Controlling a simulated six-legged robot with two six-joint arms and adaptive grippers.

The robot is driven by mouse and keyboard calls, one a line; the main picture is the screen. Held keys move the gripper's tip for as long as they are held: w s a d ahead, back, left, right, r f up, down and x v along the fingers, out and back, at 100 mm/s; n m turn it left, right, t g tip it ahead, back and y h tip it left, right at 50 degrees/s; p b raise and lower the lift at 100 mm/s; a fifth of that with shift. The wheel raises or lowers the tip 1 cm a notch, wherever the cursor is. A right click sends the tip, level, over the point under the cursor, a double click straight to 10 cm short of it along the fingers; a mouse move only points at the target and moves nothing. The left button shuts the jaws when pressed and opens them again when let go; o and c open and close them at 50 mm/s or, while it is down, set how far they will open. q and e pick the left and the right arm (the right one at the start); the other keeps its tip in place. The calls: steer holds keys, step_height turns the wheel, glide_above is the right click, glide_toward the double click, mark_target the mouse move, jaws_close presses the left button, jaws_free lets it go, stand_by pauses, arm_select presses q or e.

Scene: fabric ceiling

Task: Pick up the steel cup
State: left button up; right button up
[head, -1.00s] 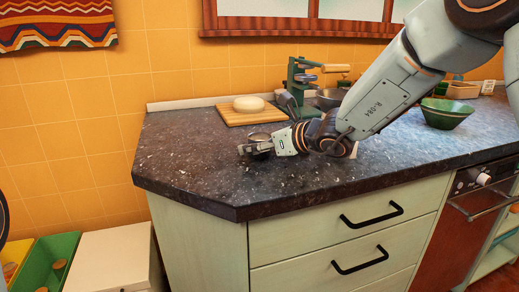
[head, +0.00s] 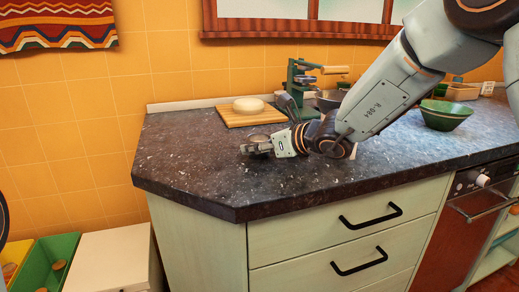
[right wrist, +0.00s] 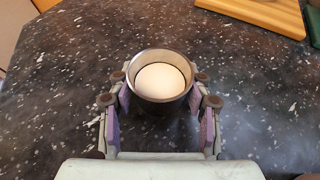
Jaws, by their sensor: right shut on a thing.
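The steel cup (right wrist: 163,56) stands between the fingers of my right gripper (right wrist: 160,108) in the right wrist view. Its round rim is open upward, and a smooth white rounded thing (right wrist: 160,80) lies inside it. The finger pads press at the cup's two sides, and my right gripper is shut on it. In the head view my right gripper (head: 257,148) is low over the dark counter, with the cup (head: 257,137) partly hidden by the fingers. I cannot tell any gap under the cup. My left gripper is not in view.
A wooden board (head: 236,119) with a round pale cheese-like piece (head: 248,105) lies behind the gripper. A green stand device (head: 298,80) and a metal bowl (head: 328,98) are close behind my arm. A green bowl (head: 445,114) stands right. The counter's left front (head: 190,175) is clear.

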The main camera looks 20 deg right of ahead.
steer(key=shift+r, duration=0.1)
step_height(320, 180, up, 10)
steer(key=p, duration=0.4)
stand_by(0.8)
